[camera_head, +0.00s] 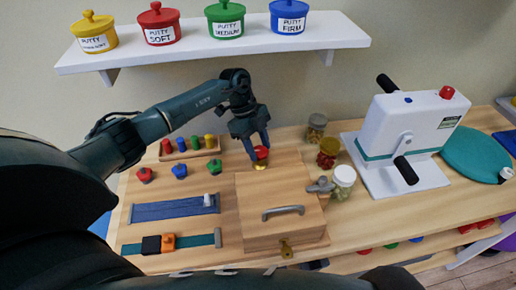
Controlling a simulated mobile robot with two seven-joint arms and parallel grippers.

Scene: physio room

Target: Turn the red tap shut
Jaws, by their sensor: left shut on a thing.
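The red tap (261,152) is a small red handle on a brass-coloured base, standing on the wooden board behind the wooden box. My left gripper (257,147) points down from above with its fingers around the red handle, shut on it. The fingers hide part of the handle, so I cannot tell how far it is turned. My right gripper is not in view.
The wooden box (270,225) with a grey handle stands in front of the tap. Several coloured knobs and a peg rack (190,148) are to the left. Jars (328,152) and a white machine (408,125) stand to the right. A shelf (335,35) with putty pots hangs above.

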